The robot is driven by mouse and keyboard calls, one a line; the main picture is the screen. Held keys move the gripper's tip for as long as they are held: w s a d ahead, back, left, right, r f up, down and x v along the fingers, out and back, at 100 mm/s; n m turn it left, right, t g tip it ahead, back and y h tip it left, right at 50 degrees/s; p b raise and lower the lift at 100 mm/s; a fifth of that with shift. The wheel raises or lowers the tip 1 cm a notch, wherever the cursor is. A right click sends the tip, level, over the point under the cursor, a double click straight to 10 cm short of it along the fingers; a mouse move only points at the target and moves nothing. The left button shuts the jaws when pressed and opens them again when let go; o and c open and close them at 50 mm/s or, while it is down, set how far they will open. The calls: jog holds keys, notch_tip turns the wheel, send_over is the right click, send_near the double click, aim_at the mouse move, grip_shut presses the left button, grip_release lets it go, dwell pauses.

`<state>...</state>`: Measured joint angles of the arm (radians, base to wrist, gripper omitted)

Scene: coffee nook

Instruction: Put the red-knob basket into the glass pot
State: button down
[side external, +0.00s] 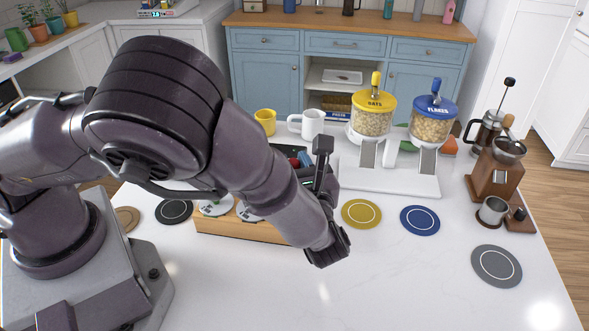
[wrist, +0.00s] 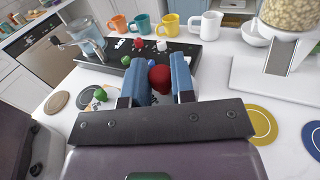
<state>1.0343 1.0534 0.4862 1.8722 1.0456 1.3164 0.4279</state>
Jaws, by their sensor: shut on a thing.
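The red knob (wrist: 159,79) of the basket sits between the two blue fingers of my gripper (wrist: 160,67) in the wrist view. My gripper is shut on it. The basket below the knob is hidden, so I cannot tell whether it is clear of its support. In the side view my gripper (side external: 305,161) is partly behind my arm, with a bit of red at its fingers. A clear glass vessel (wrist: 88,42), seemingly the glass pot, stands at the upper left of the wrist view. My arm hides it in the side view.
A dark tray (wrist: 187,56) with several small coloured knobs lies beyond my fingers. Several mugs stand behind it, including a white mug (wrist: 211,26). A green knob (wrist: 100,95) is at left. Cereal dispensers (side external: 373,122) and a coffee grinder (side external: 497,175) stand right.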

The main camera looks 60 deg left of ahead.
jog(key=s+a+r+n+g, duration=0.15)
jog(key=a+g, duration=0.25)
jog(key=a, duration=0.4)
jog(key=a+r+n+g, duration=0.2)
jog(key=a+n+g, duration=0.1)
jog(key=a, duration=0.4)
jog(key=a+r+n+g, duration=0.1)
jog(key=a+n+g, duration=0.25)
jog(key=a, duration=0.45)
jog(key=s+a+r+n+g+h, duration=0.1)
jog(key=s+a+r+n+g, duration=0.2)
jog(key=s+a, duration=0.4)
jog(key=s+a+r+n+g+h, duration=0.1)
jog(key=s+a+r+g+h, duration=0.2)
jog(key=a, duration=0.6)
notch_tip(320, 180, down, 6)
jog(key=s+g+y, duration=0.1)
jog(key=shift+s+d, duration=0.15)
jog(key=shift+d, duration=0.05)
jog(key=shift+f, duration=3.05)
dwell(0.5)
